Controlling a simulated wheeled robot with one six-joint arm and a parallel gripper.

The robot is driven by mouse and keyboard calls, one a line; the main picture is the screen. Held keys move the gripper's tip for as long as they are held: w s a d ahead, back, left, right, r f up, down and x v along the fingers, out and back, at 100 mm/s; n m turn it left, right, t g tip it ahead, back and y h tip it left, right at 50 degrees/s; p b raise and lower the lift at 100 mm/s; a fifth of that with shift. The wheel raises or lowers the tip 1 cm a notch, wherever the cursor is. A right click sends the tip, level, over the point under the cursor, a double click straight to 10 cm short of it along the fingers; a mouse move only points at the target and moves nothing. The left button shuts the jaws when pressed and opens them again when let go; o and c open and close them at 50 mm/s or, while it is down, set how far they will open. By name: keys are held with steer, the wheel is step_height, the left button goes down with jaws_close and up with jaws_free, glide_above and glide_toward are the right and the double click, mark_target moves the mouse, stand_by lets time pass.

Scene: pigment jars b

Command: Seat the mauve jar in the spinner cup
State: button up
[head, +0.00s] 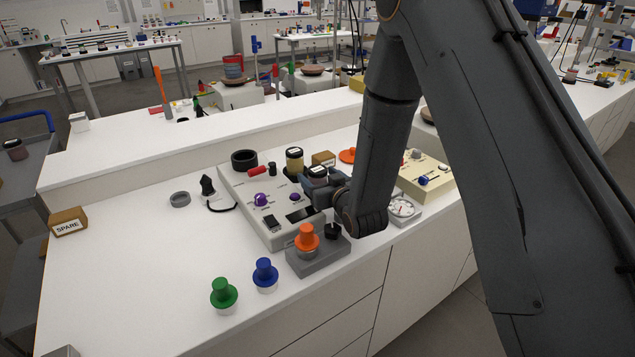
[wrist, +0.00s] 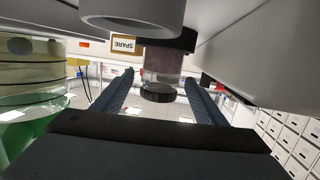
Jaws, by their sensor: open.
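The mauve jar (wrist: 162,68), clear-walled with a black lid, shows in the wrist view between the two fingers of my gripper (wrist: 158,100). The gripper is open, with a gap on each side of the jar. In the head view the jar's black lid (head: 318,171) shows at my gripper (head: 320,184), which hides its body. In the wrist view, which is upside down, the jar's base meets a black ring (wrist: 184,40); it looks set in it, but the depth is unclear. An empty black cup (head: 245,159) is at the panel's back left. I cannot tell which is the spinner cup.
A yellow jar (head: 294,157) stands close behind my gripper. The pale control panel (head: 245,205) carries purple knobs. An orange knob-topped piece (head: 307,238) is on a grey block in front. Blue (head: 265,272) and green (head: 223,292) ones stand at front left. The bench's left is mostly clear.

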steer(key=shift+w+a+f, duration=0.15)
steer(key=shift+w+a, duration=0.05)
steer(key=shift+w, duration=0.35)
steer(key=c, duration=1.2)
